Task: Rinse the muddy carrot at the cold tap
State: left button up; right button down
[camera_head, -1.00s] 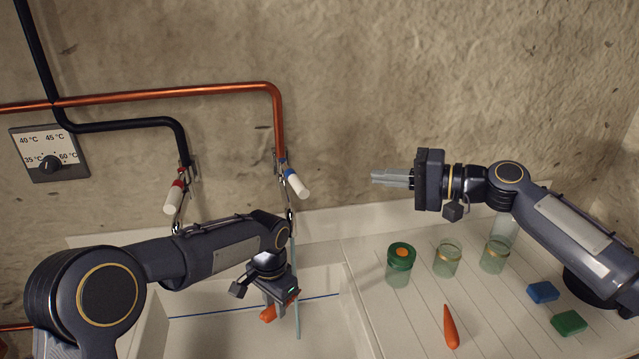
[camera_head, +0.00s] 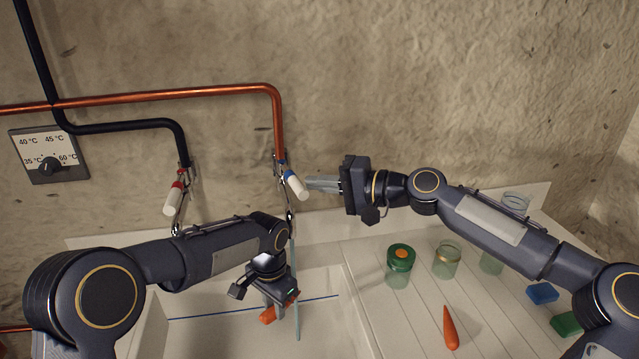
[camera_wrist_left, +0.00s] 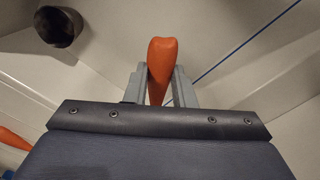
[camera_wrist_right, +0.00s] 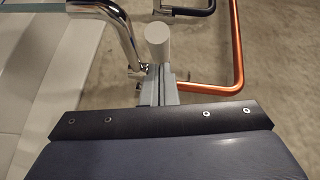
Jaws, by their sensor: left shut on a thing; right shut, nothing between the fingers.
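My left gripper (camera_head: 280,299) is shut on an orange carrot (camera_head: 267,315), low over the sink (camera_head: 235,335). In the left wrist view the carrot (camera_wrist_left: 161,62) stands out between the fingers; its visible side looks plain orange, with no mud showing. The blue-marked cold tap has a white lever (camera_head: 297,186). A thin pale stream (camera_head: 297,325) runs down below it, right of the carrot; whether it touches the carrot I cannot tell. My right gripper (camera_head: 309,184) is shut and empty, its tips close to the lever. The lever (camera_wrist_right: 157,42) also shows beyond its tips in the right wrist view; contact is unclear.
A red-marked tap (camera_head: 174,195) stands left. A thermostat (camera_head: 48,155) is on the wall.

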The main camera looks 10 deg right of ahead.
jog(key=shift+s+a, duration=0.1)
jog(key=shift+s+a, duration=0.25)
jog(key=shift+a, duration=0.3)
jog(key=shift+s+a, duration=0.25)
jog(key=shift+a, duration=0.25)
jog(key=v, duration=1.3)
jog(key=shift+r, duration=0.2)
jog(key=shift+w+d, duration=0.1)
